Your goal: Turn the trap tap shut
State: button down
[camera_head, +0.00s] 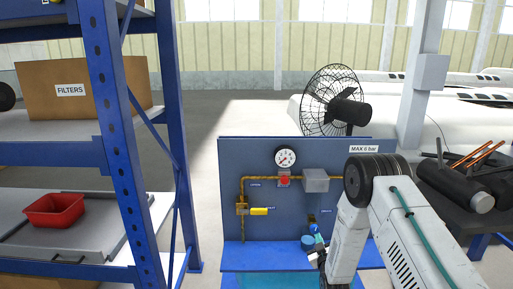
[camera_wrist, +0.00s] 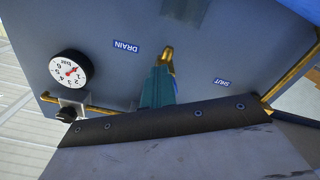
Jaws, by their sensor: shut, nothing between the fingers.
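A tap with a yellow lever (camera_head: 259,211) sits low on the brass pipe at the left of the blue-grey panel (camera_head: 230,160). The lever lies level, pointing right. I cannot tell whether it is the trap tap. My gripper (camera_wrist: 163,66) is shut and empty, between these labels in that view. A brass-coloured piece (camera_wrist: 168,52) shows at its tip; contact is unclear. In the head view my arm and wrist cover the lower right of the panel.
A pressure gauge (camera_head: 285,157) with a red knob (camera_head: 284,180) below it and a grey box (camera_head: 316,180) stand out from the panel. A blue ledge (camera_head: 250,257) runs along its foot. A blue shelf rack (camera_head: 120,150) stands left. A black fan (camera_head: 333,103) is behind.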

jog(key=s, duration=0.6)
jog(key=shift+d+f, duration=0.25)
jog(key=shift+d, duration=0.1)
dwell(0.3)
jog(key=shift+f, duration=0.1)
